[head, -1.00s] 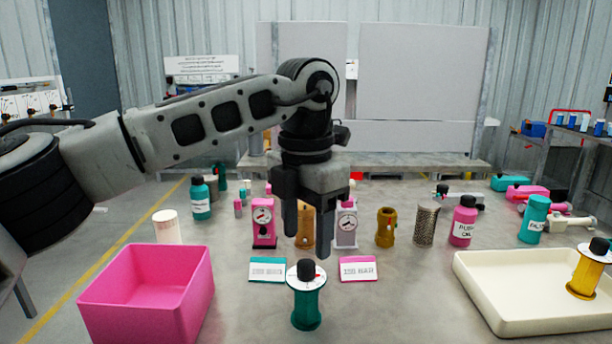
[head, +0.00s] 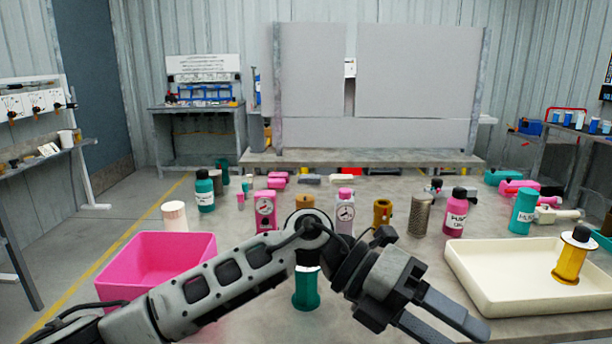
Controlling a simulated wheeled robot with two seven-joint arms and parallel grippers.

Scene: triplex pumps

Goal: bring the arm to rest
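My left arm comes in from the lower left and bends at a joint in front of the table. My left gripper (head: 460,335) is low in the head view, right of centre, in front of the cream tray. Its two fingers point down and to the right with a gap between them, and nothing shows in it. One fingertip is cut off by the bottom edge. My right gripper is not in view. A teal pump body (head: 307,291) stands on the table, its upper part hidden behind my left arm.
A pink bin (head: 155,258) is at the left, partly behind my arm. The cream tray (head: 470,290) at the right bears a yellow pump body (head: 572,257). Pink and white gauge units (head: 265,213), bottles and cylinders stand further back on the table. Grey panels (head: 415,75) rise behind.

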